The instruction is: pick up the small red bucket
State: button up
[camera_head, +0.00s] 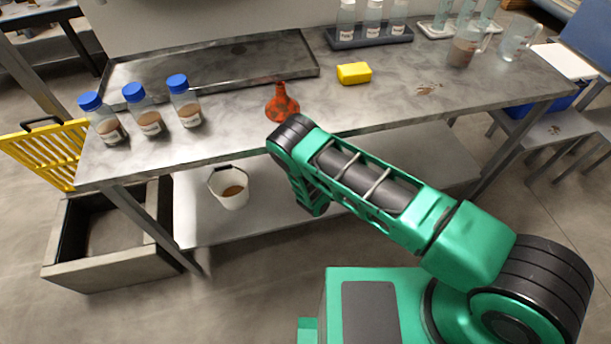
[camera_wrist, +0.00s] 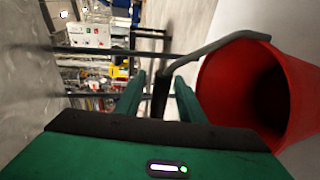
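The small red bucket (camera_wrist: 275,95) shows large at the right of the wrist view, its open mouth facing left in that turned picture. Its grey bail handle (camera_wrist: 215,50) arcs from the rim to between my fingers. My gripper (camera_wrist: 160,90) has one green finger on each side of the handle, with a gap showing beside it, so it looks open. In the head view my arm reaches down at the table's front edge; my gripper and the red bucket are hidden behind it there.
A white bucket (camera_head: 231,189) stands on the lower shelf (camera_head: 270,208), left of my arm.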

grip_shut()
dwell(0.3)
